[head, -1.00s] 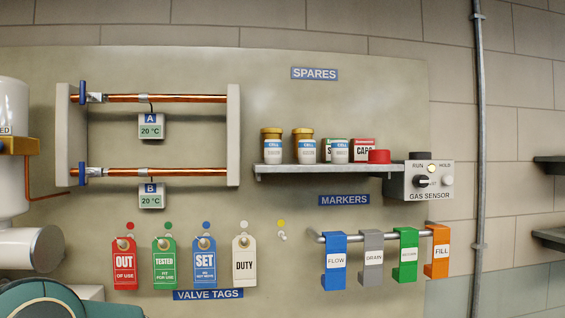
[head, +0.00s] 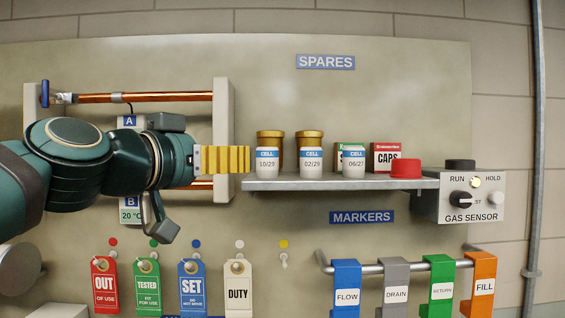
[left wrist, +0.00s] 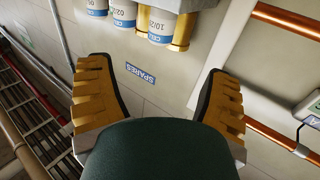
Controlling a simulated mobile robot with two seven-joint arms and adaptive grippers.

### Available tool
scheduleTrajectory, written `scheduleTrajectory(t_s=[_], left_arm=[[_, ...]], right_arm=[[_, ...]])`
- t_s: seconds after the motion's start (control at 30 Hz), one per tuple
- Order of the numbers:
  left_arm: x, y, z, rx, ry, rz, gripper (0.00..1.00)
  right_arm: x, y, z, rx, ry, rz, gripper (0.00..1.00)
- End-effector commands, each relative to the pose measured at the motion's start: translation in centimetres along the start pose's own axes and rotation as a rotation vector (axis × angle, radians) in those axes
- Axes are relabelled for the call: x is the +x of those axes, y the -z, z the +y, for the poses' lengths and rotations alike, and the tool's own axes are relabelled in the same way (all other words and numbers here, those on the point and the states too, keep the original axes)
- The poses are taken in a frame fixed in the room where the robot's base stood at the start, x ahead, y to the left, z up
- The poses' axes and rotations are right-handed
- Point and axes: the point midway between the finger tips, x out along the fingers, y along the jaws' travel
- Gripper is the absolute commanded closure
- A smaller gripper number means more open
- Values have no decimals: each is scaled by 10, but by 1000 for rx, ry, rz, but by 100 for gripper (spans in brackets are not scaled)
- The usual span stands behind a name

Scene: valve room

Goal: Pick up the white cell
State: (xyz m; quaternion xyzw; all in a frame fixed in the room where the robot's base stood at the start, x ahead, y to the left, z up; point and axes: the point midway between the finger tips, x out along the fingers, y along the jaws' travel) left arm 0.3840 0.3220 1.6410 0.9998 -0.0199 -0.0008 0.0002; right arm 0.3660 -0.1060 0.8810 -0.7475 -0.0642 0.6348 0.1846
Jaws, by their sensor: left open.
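Several white cells with blue bands stand on the grey shelf (head: 340,183). The right cell, 06/27 (head: 353,161), is white and shows no gold cap. My left gripper (head: 248,160) is open and empty, its yellow fingers pointing right, just left of the 10/23 cell at about its height. My right gripper is not in view.
A green box (head: 345,146), a red-and-white CAPS box (head: 386,157) and a red cap (head: 405,168) share the shelf. The gas sensor (head: 472,198) adjoins its right end. A pipe bracket (head: 224,110) stands near my left gripper. Tags and markers hang below.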

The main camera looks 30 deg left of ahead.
Motion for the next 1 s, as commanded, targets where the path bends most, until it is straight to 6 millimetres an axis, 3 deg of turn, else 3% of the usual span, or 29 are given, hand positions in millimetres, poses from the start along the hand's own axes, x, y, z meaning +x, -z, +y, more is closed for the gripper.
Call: scheduleTrajectory(t_s=[0.4, 0.73, 1.0], left_arm=[[67, 1, -1, 0, 0, -2, 21], [94, 1, -1, -2, 0, -2, 21], [130, 3, -3, -1, 1, -2, 21]], right_arm=[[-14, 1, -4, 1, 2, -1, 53], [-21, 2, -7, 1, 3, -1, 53], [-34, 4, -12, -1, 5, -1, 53]])
